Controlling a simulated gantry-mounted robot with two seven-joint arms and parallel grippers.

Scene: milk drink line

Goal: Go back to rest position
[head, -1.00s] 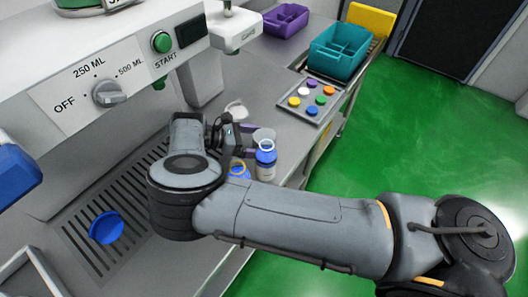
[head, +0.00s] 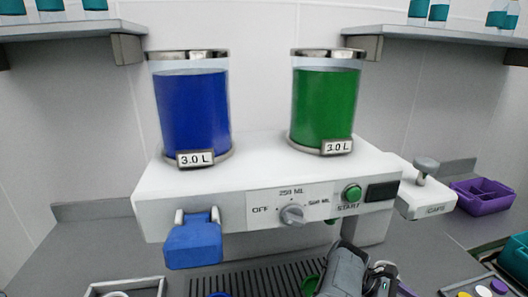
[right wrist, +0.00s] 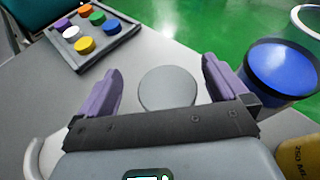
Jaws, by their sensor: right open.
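My right gripper (right wrist: 160,70) is open, its two purple fingers spread apart. A grey round disc (right wrist: 167,88) shows between the fingers; I cannot tell if it is a lid or the top of a cup. Nothing is clearly held. A round blue-topped container (right wrist: 281,68) is just right of the right finger. In the head view my right wrist (head: 345,272) is at the bottom edge, in front of the dispenser (head: 215,205), with most of the gripper cut off. My left gripper is in neither current view.
The dispenser carries a blue tank (head: 192,112) and a green tank (head: 322,108), with a blue part (head: 194,242) on its front. A drip grate (head: 250,281) lies below. A tray of coloured caps (right wrist: 112,42) and a purple bin (head: 482,196) are rightward. A yellow piece (right wrist: 302,158) is near the gripper.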

